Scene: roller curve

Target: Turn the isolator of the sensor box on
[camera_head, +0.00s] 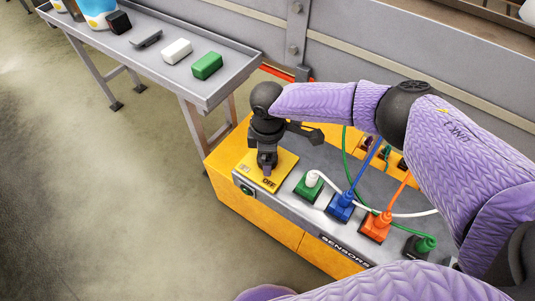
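The sensor box (228,189) is a yellow and grey cabinet marked SENSORS at the lower middle. Its isolator plate (283,170) is yellow and sits on the left end of the top, with a black OFF label facing the front. My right gripper (266,164) comes in from the right and points down over the middle of this plate. Its fingertips are at the isolator's switch, which they and the wrist mostly hide. I cannot tell whether the fingers are closed on it, or how the switch is turned. My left gripper is not in view.
A grey side table (222,83) holds small blocks behind. Floor at left is clear.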

